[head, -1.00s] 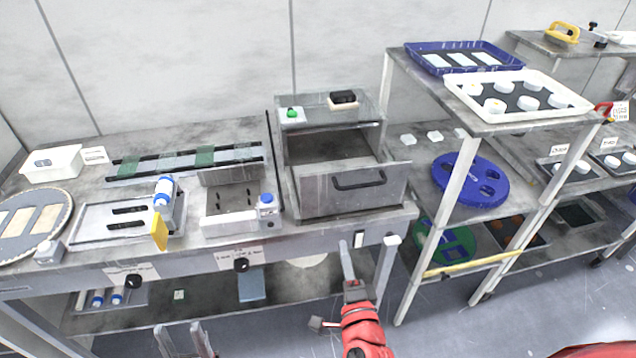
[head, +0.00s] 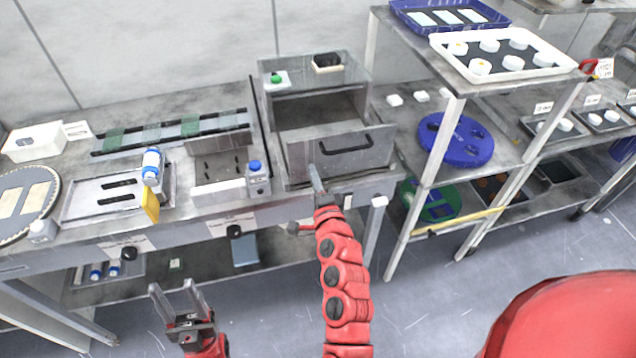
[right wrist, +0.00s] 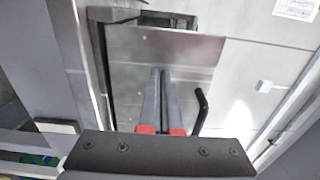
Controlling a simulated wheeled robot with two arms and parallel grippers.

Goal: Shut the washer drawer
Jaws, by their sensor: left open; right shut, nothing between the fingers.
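The washer (head: 284,82) is a grey metal box on the bench, with a clear top. Its drawer (head: 297,155) stands pulled out, its hollow inside visible behind the front panel. A black bar handle (head: 346,145) is on the panel; it also shows in the right wrist view (right wrist: 201,110). My right gripper (head: 315,172) is shut and empty, its tips at the panel's lower left, left of the handle. In the right wrist view its fingers (right wrist: 164,75) overlap the metal panel (right wrist: 180,55); contact cannot be told. My left gripper (head: 174,290) is open and empty, low before the bench.
A bottle (head: 257,180) and a tray (head: 217,190) stand left of the washer. A shelf rack with a white tray (head: 455,58) and a blue disc (head: 430,135) stands to the right, its post near the drawer. A small black item (head: 327,60) lies on the washer's top.

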